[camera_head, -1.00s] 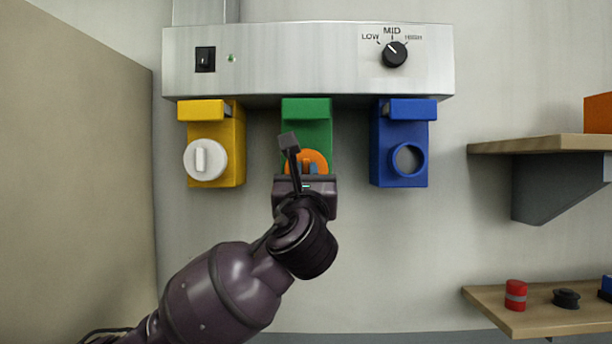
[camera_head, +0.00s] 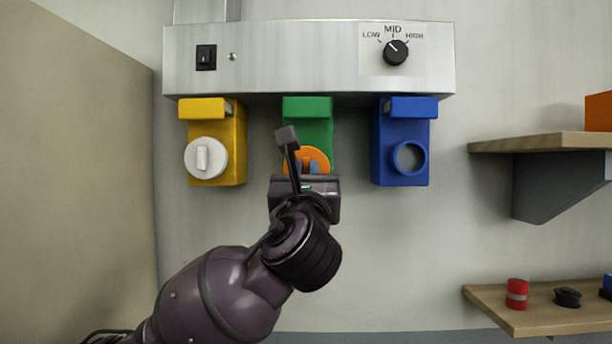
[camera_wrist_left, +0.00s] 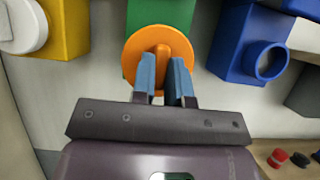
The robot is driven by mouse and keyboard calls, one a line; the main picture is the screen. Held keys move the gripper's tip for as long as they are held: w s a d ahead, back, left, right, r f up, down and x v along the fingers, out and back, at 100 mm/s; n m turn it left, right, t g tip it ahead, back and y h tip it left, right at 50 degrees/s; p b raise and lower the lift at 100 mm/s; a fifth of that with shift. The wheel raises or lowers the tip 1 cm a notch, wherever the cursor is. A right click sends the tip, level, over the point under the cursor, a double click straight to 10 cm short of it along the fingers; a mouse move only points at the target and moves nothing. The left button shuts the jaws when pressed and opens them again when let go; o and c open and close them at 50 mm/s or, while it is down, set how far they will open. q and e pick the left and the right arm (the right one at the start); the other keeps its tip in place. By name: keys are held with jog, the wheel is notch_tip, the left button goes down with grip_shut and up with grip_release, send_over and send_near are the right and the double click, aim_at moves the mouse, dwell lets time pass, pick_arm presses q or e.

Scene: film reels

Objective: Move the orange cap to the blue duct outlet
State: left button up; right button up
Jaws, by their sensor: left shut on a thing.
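The orange cap (camera_head: 320,156) is a round disc with a raised grip bar, in front of the green duct outlet (camera_head: 307,112). My left gripper (camera_head: 309,167) is shut on the bar of the cap. In the left wrist view the blue fingers (camera_wrist_left: 163,78) stand on either side of the bar of the cap (camera_wrist_left: 160,36). I cannot tell whether the cap touches the green outlet behind it. The blue duct outlet (camera_head: 380,150) is to the right, with its round opening (camera_head: 408,157) uncovered. My right gripper is not in view.
A yellow outlet (camera_head: 232,150) with a white cap (camera_head: 205,158) is at the left. A metal housing (camera_head: 300,60) with switch and dial spans above. At the right are an upper shelf (camera_head: 540,144) and a lower shelf (camera_head: 530,322) holding a red item (camera_head: 517,293) and a black item (camera_head: 567,297).

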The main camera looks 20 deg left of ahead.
pick_arm(q)
jog(key=shift+s+d, duration=0.2)
jog(key=shift+s, duration=0.5)
jog(key=shift+s+d, duration=0.2)
jog(key=shift+s, duration=0.5)
dwell(0.9)
